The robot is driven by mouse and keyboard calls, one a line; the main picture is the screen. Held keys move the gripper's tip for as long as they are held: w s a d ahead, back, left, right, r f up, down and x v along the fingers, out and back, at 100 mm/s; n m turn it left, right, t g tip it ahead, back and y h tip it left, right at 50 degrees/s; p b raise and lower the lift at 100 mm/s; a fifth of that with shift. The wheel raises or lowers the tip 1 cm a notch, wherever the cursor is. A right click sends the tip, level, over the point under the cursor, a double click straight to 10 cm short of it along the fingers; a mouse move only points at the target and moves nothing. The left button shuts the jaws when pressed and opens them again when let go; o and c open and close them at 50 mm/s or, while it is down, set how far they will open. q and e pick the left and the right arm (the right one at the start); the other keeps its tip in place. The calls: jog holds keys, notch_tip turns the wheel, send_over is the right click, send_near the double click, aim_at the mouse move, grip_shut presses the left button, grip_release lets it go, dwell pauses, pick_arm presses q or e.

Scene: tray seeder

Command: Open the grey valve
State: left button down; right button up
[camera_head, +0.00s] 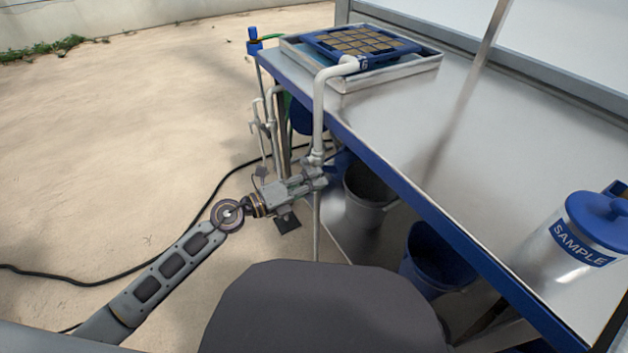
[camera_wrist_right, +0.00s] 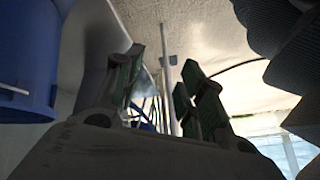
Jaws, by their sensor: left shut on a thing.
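A pale grey pipe (camera_head: 319,110) comes down from the tray at the table's left edge. The grey valve (camera_head: 316,158) sits low on this pipe, beside the table's blue edge. My left gripper (camera_head: 318,178) reaches it from the lower left and is shut on it. The fingers hide most of the valve's handle, so its angle cannot be told. My right gripper is not seen in the head view. In the right wrist view my right gripper (camera_wrist_right: 163,92) is open, its two dark fingers apart with nothing between them.
A steel table (camera_head: 430,120) with a blue edge fills the right. It bears a metal tray (camera_head: 390,77) and a SAMPLE jar (camera_head: 578,240). A grey bucket (camera_head: 366,212) and a blue bucket (camera_head: 432,275) stand under it. A black hose (camera_head: 150,268) crosses the open floor.

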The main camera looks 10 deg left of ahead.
pick_arm(q)
jog(key=shift+w+a+f+m, duration=0.1)
jog(key=shift+f+m, duration=0.2)
jog(key=shift+m, duration=0.3)
pick_arm(e)
jog(key=shift+s+f, duration=0.25)
jog(key=shift+f, duration=0.65)
pick_arm(q)
jog(key=shift+m, duration=0.3)
jog(key=c, duration=1.5)
grip_release()
jog(key=shift+o, duration=0.8)
pick_arm(e)
jog(key=shift+w+r, duration=0.25)
jog(key=shift+w, duration=0.05)
pick_arm(q)
jog(key=v, duration=1.2)
pick_arm(e)
jog(key=shift+s+a+f, duration=0.1)
jog(key=shift+s, duration=0.1)
